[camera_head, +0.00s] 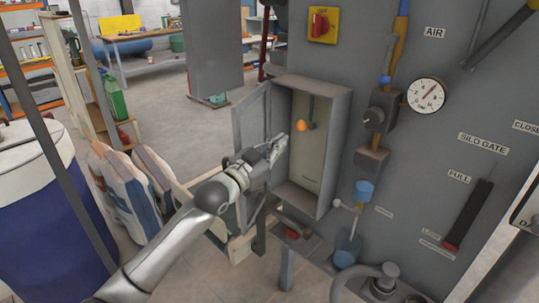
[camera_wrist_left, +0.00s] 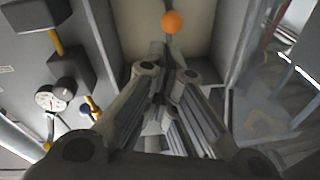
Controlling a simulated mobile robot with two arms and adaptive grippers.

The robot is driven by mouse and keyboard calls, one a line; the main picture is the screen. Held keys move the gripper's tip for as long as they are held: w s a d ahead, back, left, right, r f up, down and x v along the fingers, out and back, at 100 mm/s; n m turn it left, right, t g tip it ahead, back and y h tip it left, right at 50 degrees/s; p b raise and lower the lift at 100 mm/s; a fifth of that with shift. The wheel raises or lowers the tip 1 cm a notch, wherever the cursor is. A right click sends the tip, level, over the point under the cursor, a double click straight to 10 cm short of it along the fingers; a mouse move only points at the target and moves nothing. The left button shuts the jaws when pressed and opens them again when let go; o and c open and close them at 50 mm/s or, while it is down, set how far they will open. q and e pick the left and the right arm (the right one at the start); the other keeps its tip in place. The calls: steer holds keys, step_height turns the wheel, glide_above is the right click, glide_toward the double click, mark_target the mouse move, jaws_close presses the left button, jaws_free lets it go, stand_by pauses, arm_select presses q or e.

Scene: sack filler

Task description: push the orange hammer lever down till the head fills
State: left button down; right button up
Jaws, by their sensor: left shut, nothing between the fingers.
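The orange hammer lever knob (camera_head: 301,126) sits inside an open grey cabinet (camera_head: 342,140) on the machine panel. Its dark arm and pivot show just right of the knob. My left gripper (camera_head: 281,141) is shut and empty, at the cabinet's open front, left of the knob and slightly below it. In the left wrist view the orange knob (camera_wrist_left: 173,21) is beyond the shut fingertips (camera_wrist_left: 168,70), with a visible gap in the picture. Whether anything touches cannot be told. My right gripper is in neither view.
The cabinet door (camera_head: 250,125) stands open on the left, close to my left arm. A regulator and pressure gauge (camera_head: 427,95) are on the panel to the right. Filled sacks (camera_head: 128,190) and a blue drum (camera_head: 45,225) stand at the left.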

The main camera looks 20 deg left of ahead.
arm_select(q)
steer(key=shift+v, duration=1.75)
steer(key=shift+d+r, duration=0.1)
